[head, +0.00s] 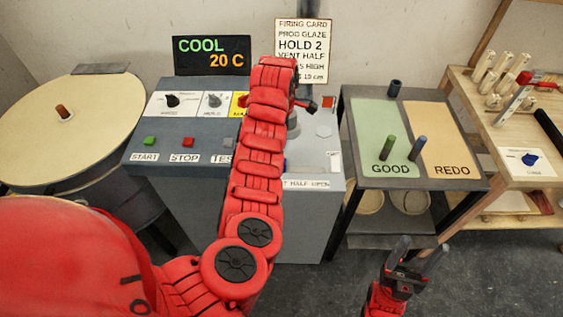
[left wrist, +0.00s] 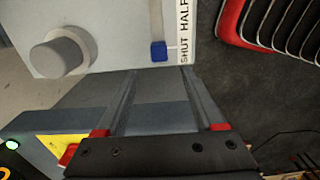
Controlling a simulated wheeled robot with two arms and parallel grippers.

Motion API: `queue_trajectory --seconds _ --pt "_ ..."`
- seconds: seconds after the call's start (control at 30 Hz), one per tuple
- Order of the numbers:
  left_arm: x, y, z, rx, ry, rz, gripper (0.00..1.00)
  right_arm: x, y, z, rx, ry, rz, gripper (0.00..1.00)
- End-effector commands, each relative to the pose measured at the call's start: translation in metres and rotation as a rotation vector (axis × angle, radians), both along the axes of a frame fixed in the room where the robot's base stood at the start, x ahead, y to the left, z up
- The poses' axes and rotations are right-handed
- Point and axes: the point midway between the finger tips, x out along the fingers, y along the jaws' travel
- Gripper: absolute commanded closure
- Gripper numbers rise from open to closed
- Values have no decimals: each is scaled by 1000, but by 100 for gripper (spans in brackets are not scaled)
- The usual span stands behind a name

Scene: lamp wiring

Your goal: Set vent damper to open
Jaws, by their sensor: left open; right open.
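The vent damper slider has a blue knob (left wrist: 158,50) in a straight slot on the pale panel (left wrist: 100,25). The knob sits at the slot's end beside the word SHUT on the label strip (left wrist: 184,35); HALF is further along. In the left wrist view my left gripper (left wrist: 158,82) is open, its fingertips just short of the blue knob and either side of it, with nothing held. In the head view my left arm covers most of the slider, and the label (head: 305,184) shows partly. My right gripper (head: 417,254) is open and empty above the floor.
A round grey knob (left wrist: 60,55) stands out beside the slot. The console carries START, STOP and other buttons (head: 149,141) and dials (head: 172,100). A display (head: 212,55) reads COOL 20 C, near a firing card (head: 302,48). A GOOD/REDO table (head: 460,184) stands right.

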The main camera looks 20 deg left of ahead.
Motion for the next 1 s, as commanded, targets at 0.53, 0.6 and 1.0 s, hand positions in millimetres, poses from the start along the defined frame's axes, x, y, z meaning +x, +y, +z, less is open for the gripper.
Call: queue_trajectory --seconds 0.53,0.6,1.0 --pt "1 -1 -102 -3 0 0 30 0 0 6 0 0 0 36" --pt "1 0 -108 -1 -2 0 30 0 0 7 0 0 0 36" --pt "1 0 -116 0 -5 -2 30 0 0 7 0 0 0 36"
